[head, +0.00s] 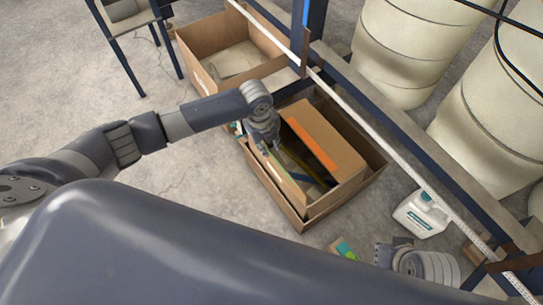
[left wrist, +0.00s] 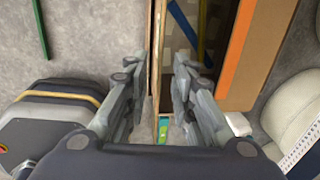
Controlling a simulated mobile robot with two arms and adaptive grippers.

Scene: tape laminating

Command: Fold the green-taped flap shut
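An open cardboard box (head: 300,217) stands on the floor in the middle of the head view. A brown flap with orange tape (head: 312,143) lies over its right part; the orange strip (left wrist: 237,48) also shows in the left wrist view. My left gripper (head: 264,140) is at the box's left side. In the wrist view its fingers (left wrist: 160,72) are apart, one on each side of an upright cardboard edge (left wrist: 157,45). A thin green strip (left wrist: 40,28) shows at upper left; I cannot tell whether it is the flap's tape. My right gripper (head: 393,252) is partly hidden at lower right.
Another open box (head: 205,38) stands behind. A rail with a white measuring strip (head: 372,128) runs along the right side. Large cream drums (head: 405,55) and a white jug (head: 421,215) are at the right. Bare floor (head: 75,85) lies at the left.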

